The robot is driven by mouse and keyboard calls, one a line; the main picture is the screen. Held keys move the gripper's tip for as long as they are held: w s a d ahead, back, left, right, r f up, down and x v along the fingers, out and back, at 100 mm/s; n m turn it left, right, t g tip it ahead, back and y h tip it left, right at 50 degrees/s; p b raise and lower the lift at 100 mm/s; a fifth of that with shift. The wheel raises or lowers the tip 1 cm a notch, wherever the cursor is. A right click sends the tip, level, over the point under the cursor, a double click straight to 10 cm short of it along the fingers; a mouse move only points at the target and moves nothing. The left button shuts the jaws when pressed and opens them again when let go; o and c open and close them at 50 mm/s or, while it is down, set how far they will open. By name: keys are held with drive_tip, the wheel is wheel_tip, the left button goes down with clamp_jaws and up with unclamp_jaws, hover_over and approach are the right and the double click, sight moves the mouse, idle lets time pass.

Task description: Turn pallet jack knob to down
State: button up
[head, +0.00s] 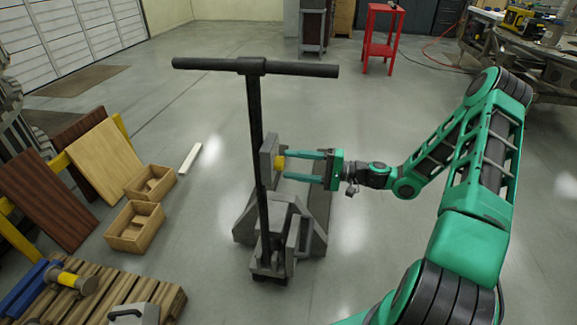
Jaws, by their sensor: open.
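The pallet jack (247,220) stands upright on the grey floor, with a dark post (257,130) topped by a black T-shaped handle (210,65). A grey plate (266,160) is on the post's right side. The knob's setting cannot be read.
Wooden crates (135,226) and leaning boards (101,162) stand at the left. A wooden pallet (95,297) lies at the lower left. A red stand (379,40) is at the back. Open floor lies behind the jack.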

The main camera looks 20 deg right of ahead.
drive_tip(key=v, duration=0.9)
drive_tip(key=s+a+f+n+g+h, duration=0.2)
drive_tip(key=s+n+g+h, duration=0.2)
drive_tip(key=s+g+h, duration=0.5)
drive_tip(key=s+d+r+m+h, duration=0.1)
drive_tip(key=s+d+r+h, duration=0.2)
drive_tip(key=s+r, duration=0.4)
drive_tip(key=s+d+r+m+h, duration=0.2)
drive_tip(key=s+d+r, duration=0.3)
drive_tip(key=s, duration=1.1)
wheel_tip(320, 180, up, 3)
drive_tip(key=shift+d+f+h, duration=0.2)
drive_tip(key=shift+d+h, duration=0.1)
drive_tip(key=shift+h, duration=0.5)
drive_tip(key=shift+s, duration=0.1)
